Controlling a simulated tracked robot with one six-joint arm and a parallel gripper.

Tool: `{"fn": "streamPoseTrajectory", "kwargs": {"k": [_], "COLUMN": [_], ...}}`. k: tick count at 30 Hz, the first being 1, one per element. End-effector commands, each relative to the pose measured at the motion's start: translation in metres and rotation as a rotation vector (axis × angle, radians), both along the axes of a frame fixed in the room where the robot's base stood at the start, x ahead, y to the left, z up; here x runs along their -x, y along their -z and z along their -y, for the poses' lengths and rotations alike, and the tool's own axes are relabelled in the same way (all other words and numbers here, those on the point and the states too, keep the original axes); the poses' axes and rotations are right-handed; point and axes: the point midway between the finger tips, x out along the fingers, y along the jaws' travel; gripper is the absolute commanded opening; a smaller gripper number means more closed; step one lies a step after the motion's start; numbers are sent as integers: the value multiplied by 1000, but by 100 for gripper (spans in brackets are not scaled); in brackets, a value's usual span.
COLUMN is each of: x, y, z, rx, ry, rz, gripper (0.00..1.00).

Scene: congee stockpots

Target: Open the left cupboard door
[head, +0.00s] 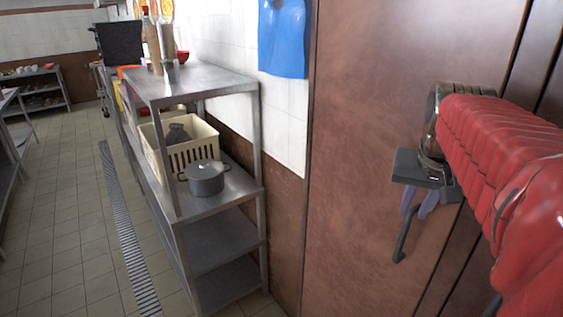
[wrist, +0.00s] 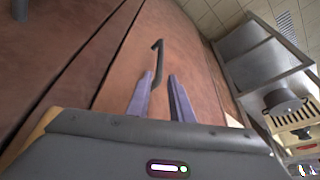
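The left cupboard door (head: 350,150) is a tall brown panel and looks shut. In the wrist view the door (wrist: 190,45) fills the middle. Its dark bar handle (head: 403,238) sticks out near the door's right edge. My gripper (head: 420,208) is at the handle's upper part, with two purple fingers. In the wrist view the handle (wrist: 156,60) lines up with the gap between the fingertips of my gripper (wrist: 160,76). The fingers stand apart. I cannot tell whether either finger touches the handle.
A steel shelf unit (head: 213,87) stands left of the cupboard, holding a grey pot (head: 205,178) and a cream crate (head: 200,150). A blue apron (head: 283,38) hangs on the wall. Tiled floor (head: 60,220) is free at the left. Another dark handle (wrist: 19,10) shows in the wrist view.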

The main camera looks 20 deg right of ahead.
Motion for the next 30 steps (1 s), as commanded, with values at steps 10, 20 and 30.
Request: {"fn": "streamPoseTrajectory", "kwargs": {"k": [10,20,30], "x": [-17,-29,-31], "y": [52,89,93], "z": [12,21,22], "rx": [-2,-1,0], "ry": [0,0,0], "rz": [-2,-2,0], "gripper": [20,20,20]}}
